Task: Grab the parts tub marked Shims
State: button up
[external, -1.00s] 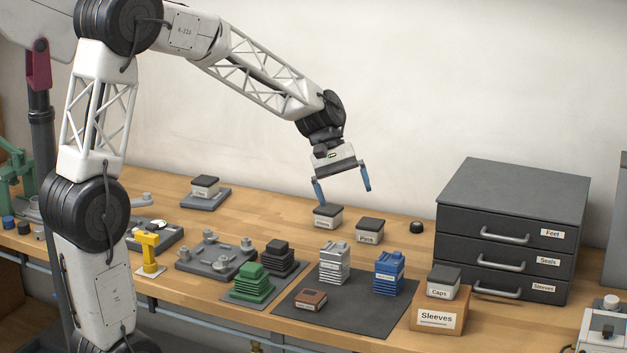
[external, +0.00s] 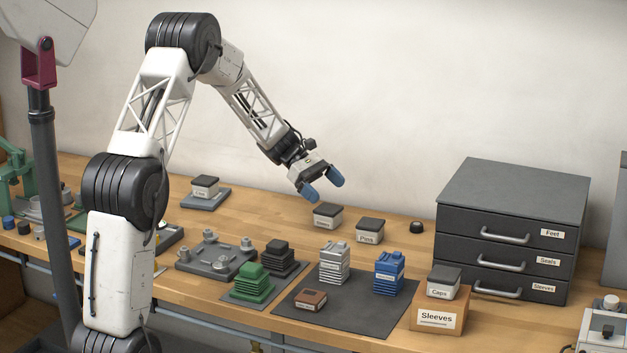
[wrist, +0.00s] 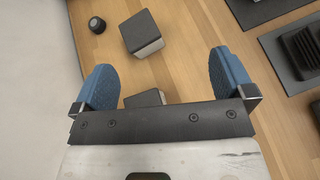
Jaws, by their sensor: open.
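Several small tubs with dark lids and white labels stand on the bench. One tub (external: 328,216) sits just below and right of my gripper in the external view, its label too small to read surely. Right of it is a tub (external: 370,231) that reads Pins. Another tub (external: 205,187) stands on a grey plate at the back left, its label unclear. My gripper (external: 322,187) is open and empty above the bench. In the wrist view a tub (wrist: 146,98) shows between the fingers, partly hidden by the gripper body.
A grey drawer cabinet (external: 512,229) stands at the right. A dark mat (external: 350,318) holds silver and blue stacks and a brown block. A black knob (external: 416,227) sits right of the Pins tub. The wall is behind.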

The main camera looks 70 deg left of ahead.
aim_at(331, 208)
jog(key=a+f+n, duration=0.1)
jog(key=a+f, duration=0.1)
jog(key=a, duration=0.1)
jog(key=s+a+f+n+t, duration=0.1)
jog(key=a, duration=0.3)
jog(key=a+f+n+t, duration=0.1)
jog(key=a+f, duration=0.1)
jog(key=a, duration=0.1)
jog(key=shift+s+a+f, duration=0.3)
jog(key=shift+s+f, duration=0.05)
jog(key=shift+w+d, duration=0.1)
jog(key=shift+d, duration=0.05)
jog(key=shift+x, duration=1.2)
jog(key=shift+w, duration=0.15)
jog(key=shift+x, duration=2.5)
jog(key=shift+w+r, duration=0.1)
jog(key=c, duration=1.1)
